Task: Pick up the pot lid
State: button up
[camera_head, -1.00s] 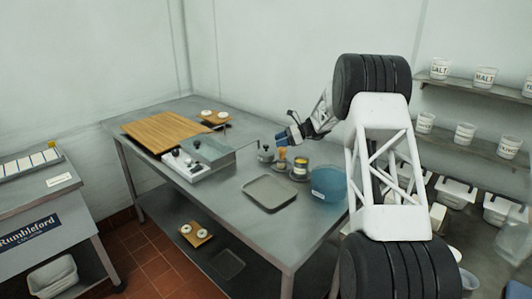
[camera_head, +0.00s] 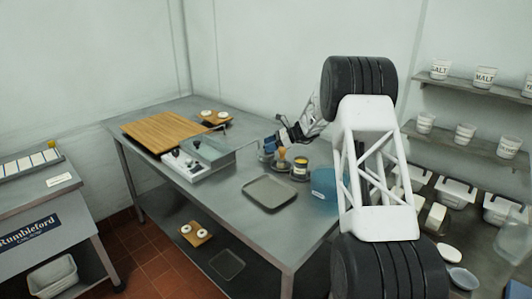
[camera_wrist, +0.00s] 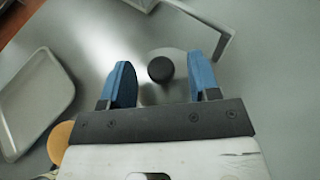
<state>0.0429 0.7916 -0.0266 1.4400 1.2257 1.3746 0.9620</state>
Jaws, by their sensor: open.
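The pot lid is a shiny grey metal disc with a round black knob (camera_wrist: 161,69) in the wrist view. In the head view the small metal lid (camera_head: 264,157) stands on the steel table, partly covered by my gripper (camera_head: 268,145). In the wrist view my gripper (camera_wrist: 164,82) is open, with one blue finger to the left of the knob and one to the right. Nothing is held between the fingers. I cannot tell how high the fingertips are above the lid.
The front of the table is clear.

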jog(key=c, duration=1)
jog(key=shift+o, duration=0.2)
jog(key=shift+r, duration=0.15)
notch_tip(320, 180, up, 10)
dwell(0.5)
